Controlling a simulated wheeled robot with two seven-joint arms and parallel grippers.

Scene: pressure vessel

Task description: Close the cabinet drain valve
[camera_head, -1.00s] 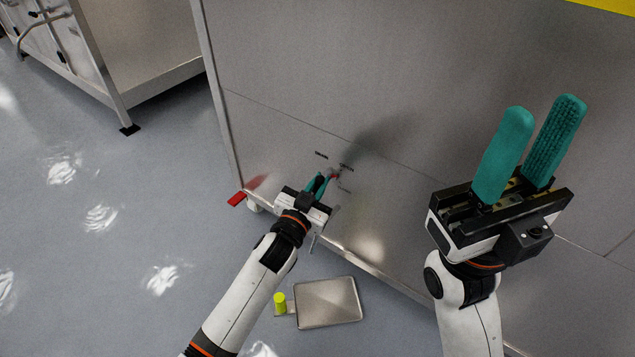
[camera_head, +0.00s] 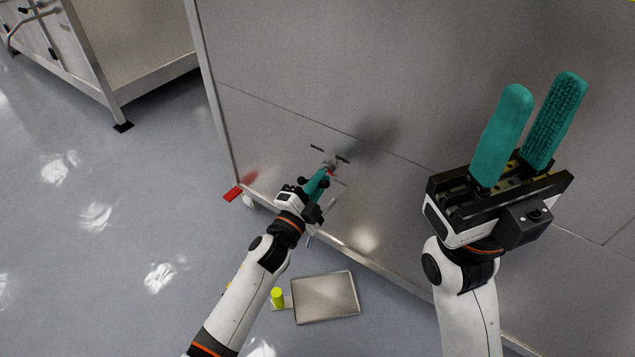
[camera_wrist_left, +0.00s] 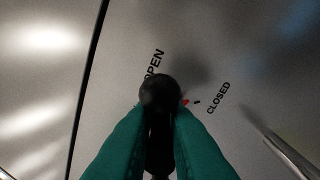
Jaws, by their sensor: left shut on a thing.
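The drain valve is on the low part of the steel cabinet panel (camera_head: 290,85). In the left wrist view its handle (camera_wrist_left: 160,92) shows as a dark round knob between my teal fingers. My left gripper (camera_head: 319,184) is shut on this handle, close to the panel. A small red mark (camera_wrist_left: 186,102) shows just right of the knob. The label OPEN (camera_wrist_left: 154,64) is above the knob and partly covered by it; the label CLOSED (camera_wrist_left: 218,98) is to the right. The valve body is hidden behind the gripper. My right gripper (camera_head: 532,112) is open and empty, in front of the panel.
A shallow metal tray (camera_head: 325,297) with a yellow-green cylinder (camera_head: 277,297) beside it lies on the floor below the left gripper. A red caster pedal (camera_head: 233,193) sticks out at the cabinet's lower corner. Another steel unit (camera_head: 130,45) stands at back left. The floor at left is clear.

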